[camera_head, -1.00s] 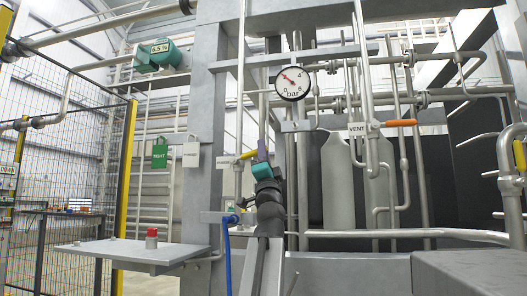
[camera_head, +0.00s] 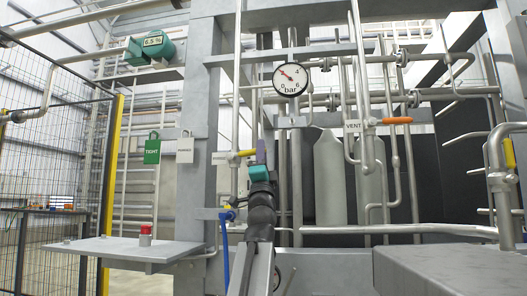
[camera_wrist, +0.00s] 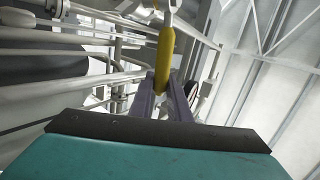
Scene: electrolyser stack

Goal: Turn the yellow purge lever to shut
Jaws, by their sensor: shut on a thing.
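The yellow purge lever (camera_head: 243,153) shows in the head view as a short, roughly level bar left of my gripper (camera_head: 261,153). Its right end meets my purple fingers. In the wrist view, the yellow lever (camera_wrist: 165,52) runs up from between the two purple fingers of my gripper (camera_wrist: 164,86), which are shut on its near end. The teal gripper body fills the bottom of that view. The lever's pivot is small and partly hidden in the head view.
An orange lever (camera_head: 397,120) sits by the VENT sign (camera_head: 353,127). A pressure gauge (camera_head: 290,78) hangs above my gripper. Green TIGHT tag (camera_head: 152,150) and a white tag (camera_head: 185,150) hang left. A grey shelf (camera_head: 115,248) carries a red-topped button (camera_head: 145,236). Pipes surround my arm.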

